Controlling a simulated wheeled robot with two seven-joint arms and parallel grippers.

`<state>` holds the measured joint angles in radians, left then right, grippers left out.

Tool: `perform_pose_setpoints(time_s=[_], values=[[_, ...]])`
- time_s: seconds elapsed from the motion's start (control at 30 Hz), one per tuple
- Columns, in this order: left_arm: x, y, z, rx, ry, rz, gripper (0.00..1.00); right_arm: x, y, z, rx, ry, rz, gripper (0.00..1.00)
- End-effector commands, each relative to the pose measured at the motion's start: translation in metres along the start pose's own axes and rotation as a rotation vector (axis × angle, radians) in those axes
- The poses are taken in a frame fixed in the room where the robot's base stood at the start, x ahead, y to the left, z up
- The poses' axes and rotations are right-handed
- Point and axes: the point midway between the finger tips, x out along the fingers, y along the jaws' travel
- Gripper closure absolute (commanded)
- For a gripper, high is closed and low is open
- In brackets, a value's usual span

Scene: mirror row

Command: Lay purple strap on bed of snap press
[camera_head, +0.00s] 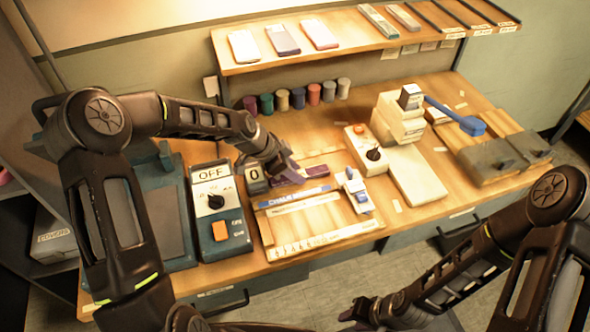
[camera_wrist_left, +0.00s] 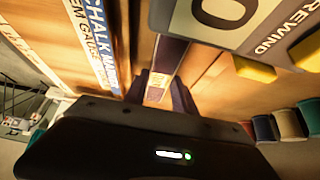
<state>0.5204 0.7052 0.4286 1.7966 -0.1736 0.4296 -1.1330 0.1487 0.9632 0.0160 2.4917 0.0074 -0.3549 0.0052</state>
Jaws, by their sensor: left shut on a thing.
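The purple strap (camera_head: 312,173) is a flat dark purple strip with a pale label, low over the wooden board in the head view. My left gripper (camera_head: 286,172) is shut on it. In the left wrist view the strap (camera_wrist_left: 170,57) runs out from between the fingers (camera_wrist_left: 160,95). Whether it touches the board is unclear. A white machine with a blue lever, which looks like the snap press (camera_head: 398,118), stands right of centre with a bare pale flat bed (camera_head: 418,176). My right gripper (camera_head: 358,313) looks open and empty, in front of the bench.
A control box marked OFF (camera_head: 217,215) and a counter reading 0 (camera_head: 254,176) stand by my left gripper. A blue chalk gauge strip (camera_head: 290,200) and a white clamp (camera_head: 355,188) lie on the board. A white dial box (camera_head: 368,150) stands left of the press. Several spools (camera_head: 298,97) line the back.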

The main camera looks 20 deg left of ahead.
Motion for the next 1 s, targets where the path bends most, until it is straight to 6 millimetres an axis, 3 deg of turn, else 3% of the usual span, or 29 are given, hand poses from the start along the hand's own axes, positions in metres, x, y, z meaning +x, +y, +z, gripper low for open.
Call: perform_pose_setpoints(time_s=[0.17,0.2,0.47,0.83,1.0], values=[[0.003,0.000,0.001,0.000,0.000,0.000,1.00,0.003,0.001,0.000,0.000,0.000,0.000,0.64],[0.003,0.000,0.002,0.000,0.000,0.000,0.67,0.004,0.001,0.000,-0.001,0.001,-0.001,0.64],[0.002,0.000,0.001,0.000,0.000,0.001,0.46,0.002,0.001,0.000,-0.001,0.001,-0.001,0.64],[-0.002,0.000,-0.001,-0.001,0.000,0.000,0.46,0.000,0.000,0.000,0.000,0.000,0.000,0.64],[-0.022,-0.001,0.001,-0.001,0.000,-0.004,0.46,0.005,0.001,-0.001,-0.001,0.001,-0.001,0.64]])
